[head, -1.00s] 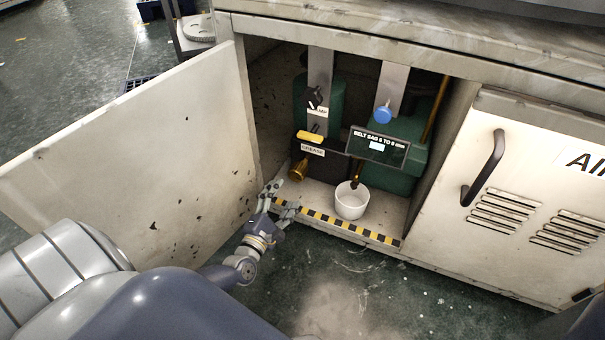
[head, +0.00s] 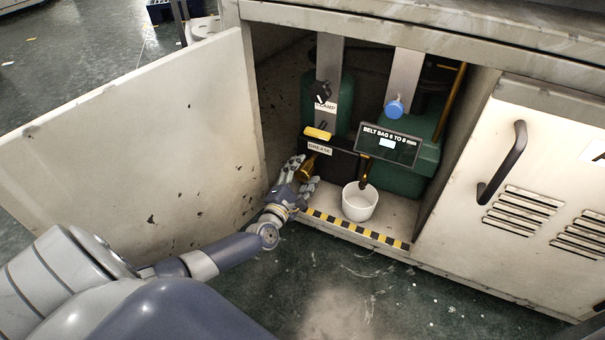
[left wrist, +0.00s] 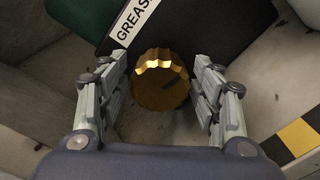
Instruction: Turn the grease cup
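The grease cup is a brass, knurled cap (head: 308,168) below the GREASE label (head: 319,149) inside the open cabinet. In the left wrist view the cup (left wrist: 161,80) sits centred between the fingers, with a dark mark on its face. My left gripper (head: 303,172) is at the cup, fingers spread on either side of it. In the left wrist view the open left gripper (left wrist: 162,95) shows gaps between its fingers and the cup. My right gripper is not in view.
A white cup (head: 360,203) stands on the cabinet floor to the right, behind a yellow-black striped edge (head: 355,229). The open cabinet door (head: 130,140) is at left. A black knob (head: 320,92), yellow handle (head: 317,133) and blue knob (head: 394,108) are above.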

